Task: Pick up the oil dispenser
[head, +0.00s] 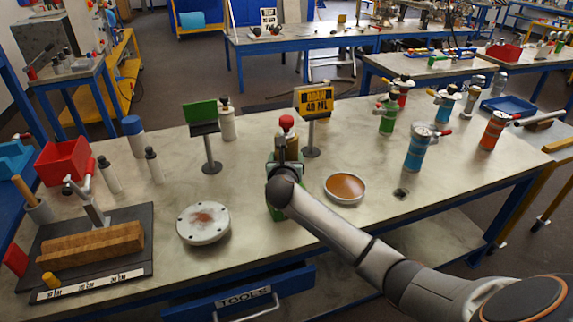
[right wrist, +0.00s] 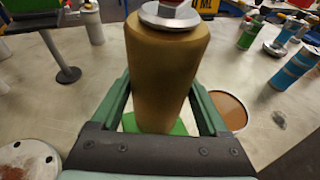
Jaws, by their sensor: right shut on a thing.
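The oil dispenser (head: 291,146) is a brown-gold cylinder with a red top, standing upright near the middle of the table, partly hidden behind my right arm in the head view. In the right wrist view the oil dispenser (right wrist: 167,60) fills the middle, with a silver collar at its top. My right gripper (right wrist: 160,98) has green fingers on both sides of its body and is shut on it. It also shows in the head view (head: 284,163). A green patch lies under the dispenser; I cannot tell whether its base touches it. My left gripper is not in view.
A sign reading 40 ML (head: 314,104) stands just behind the dispenser, and a green sign (head: 203,117) stands to the left. A round flange (head: 203,223) lies front left, and a brown-filled dish (head: 345,187) to the right. Blue and green bottles stand further right.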

